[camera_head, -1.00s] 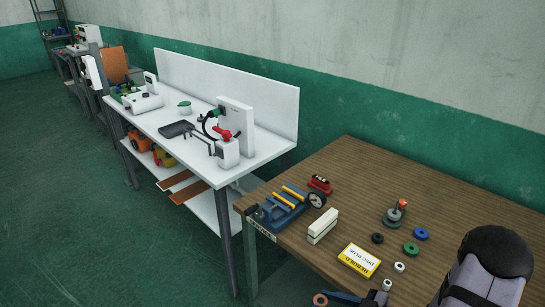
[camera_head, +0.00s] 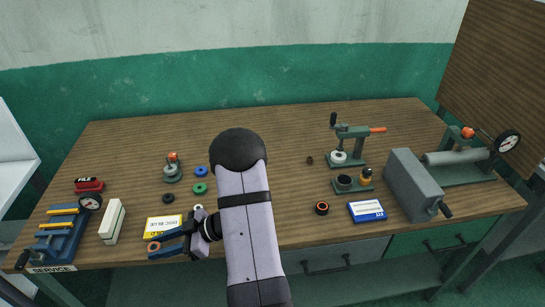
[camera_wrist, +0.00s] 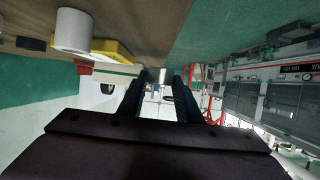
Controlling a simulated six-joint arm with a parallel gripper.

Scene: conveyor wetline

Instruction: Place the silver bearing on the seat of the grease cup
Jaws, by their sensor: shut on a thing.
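My gripper (camera_head: 160,240) is low over the front left of the wooden table, beside the yellow box, with its blue fingers pointing left. The cup's inside is too small to read.
A copper ring (camera_head: 153,246) shows by my fingertips. A lever press (camera_head: 350,145), blue-and-white box (camera_head: 367,211) and grey block (camera_head: 412,183) stand right. The table's middle back is clear.

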